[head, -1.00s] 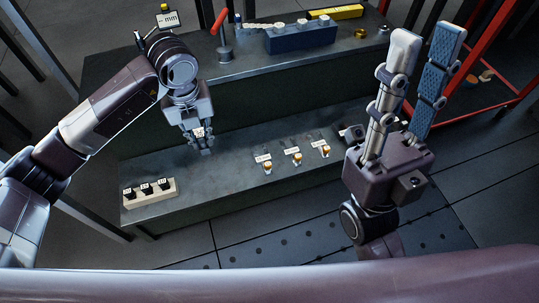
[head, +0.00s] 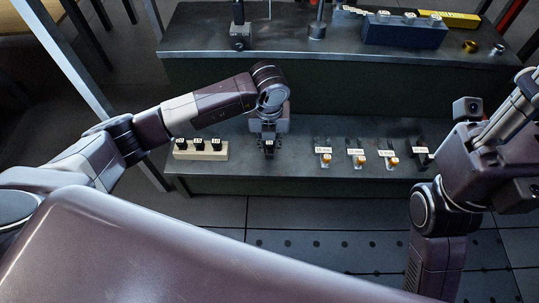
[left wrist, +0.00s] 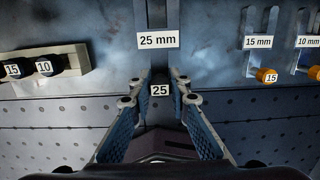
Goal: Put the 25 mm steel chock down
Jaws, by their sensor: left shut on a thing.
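My left gripper (head: 269,152) is low over the front of the lower shelf. In the left wrist view its fingers (left wrist: 160,100) are shut on the black 25 mm steel chock (left wrist: 160,90), tagged "25". A white "25 mm" label (left wrist: 158,39) lies on the shelf just beyond the chock, beside a dark strip. The chock's underside is hidden, so I cannot tell whether it touches the shelf. My right gripper (head: 512,112) is at the right edge of the head view, partly cut off, away from the chock.
A pale rack (head: 201,156) with black tagged chocks stands left of the left gripper. Labelled slots with orange-tipped pieces (head: 325,158) lie to the right. A dark blue block (head: 404,33) sits on the upper shelf. Bare shelf lies between rack and gripper.

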